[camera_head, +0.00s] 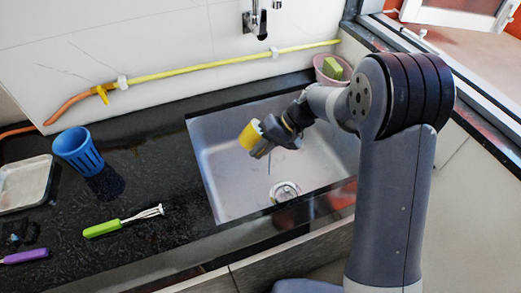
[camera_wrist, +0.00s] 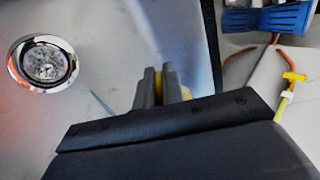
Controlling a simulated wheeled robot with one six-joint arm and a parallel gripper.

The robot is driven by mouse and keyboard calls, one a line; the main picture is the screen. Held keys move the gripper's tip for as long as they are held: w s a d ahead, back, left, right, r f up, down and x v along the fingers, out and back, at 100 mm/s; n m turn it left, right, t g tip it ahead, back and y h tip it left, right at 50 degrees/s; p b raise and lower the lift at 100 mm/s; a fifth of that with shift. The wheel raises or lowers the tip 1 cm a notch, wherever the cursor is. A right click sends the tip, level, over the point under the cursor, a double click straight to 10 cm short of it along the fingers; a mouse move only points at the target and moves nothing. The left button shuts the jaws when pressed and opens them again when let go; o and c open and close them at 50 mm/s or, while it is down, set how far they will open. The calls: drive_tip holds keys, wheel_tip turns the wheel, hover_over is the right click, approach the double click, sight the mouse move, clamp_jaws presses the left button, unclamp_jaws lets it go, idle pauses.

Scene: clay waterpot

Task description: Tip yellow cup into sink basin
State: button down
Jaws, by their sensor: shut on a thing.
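My gripper (camera_head: 268,145) is shut on the yellow cup (camera_head: 249,135) and holds it in the air over the sink basin (camera_head: 225,180). The cup looks tipped well over onto its side; its inside cannot be made out. A thin streak shows below the gripper in the basin. In the wrist view, my gripper's fingers (camera_wrist: 158,88) hide most of the cup, with a little yellow (camera_wrist: 159,88) showing between them. The basin's floor (camera_wrist: 90,25) and round metal drain (camera_wrist: 43,64) lie below; the drain also shows in the head view (camera_head: 285,191).
A blue slotted cup (camera_head: 78,151), a whisk with a green handle (camera_head: 103,229), a purple-handled tool (camera_head: 26,256) and a pale tray (camera_head: 25,185) stand on the dark counter at left. A pink bowl with a sponge (camera_head: 331,71) is behind the basin. The faucet (camera_head: 255,22) hangs above.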

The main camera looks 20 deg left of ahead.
drive_tip(key=shift+d+f+g+y+b, duration=0.1)
drive_tip(key=shift+f+g+y+b, duration=0.2)
drive_tip(key=shift+g+y+b, duration=0.95)
idle(0.9)
drive_tip(key=shift+w+r+t+b, duration=0.1)
drive_tip(key=shift+t+b, duration=0.45)
drive_tip(key=shift+b, duration=0.2)
drive_tip(key=shift+d+y+b, duration=0.1)
drive_tip(key=shift+y+b, duration=0.25)
drive_tip(key=shift+b, duration=0.35)
drive_tip(key=shift+g, duration=0.3)
drive_tip(key=shift+w+d+f+g+y+b, duration=0.1)
drive_tip(key=shift+f+g+y+b, duration=0.2)
drive_tip(key=shift+y+b, duration=0.55)
drive_tip(key=shift+r, duration=0.15)
drive_tip(key=shift+d+y+b, duration=0.1)
drive_tip(key=shift+y+b, duration=0.25)
drive_tip(key=shift+b, duration=0.3)
idle(0.4)
drive_tip(key=shift+w+d+g+y+b, duration=0.1)
drive_tip(key=shift+d+g+y+b, duration=0.05)
drive_tip(key=shift+g+y+b, duration=0.4)
idle(0.5)
drive_tip(key=shift+r, duration=0.2)
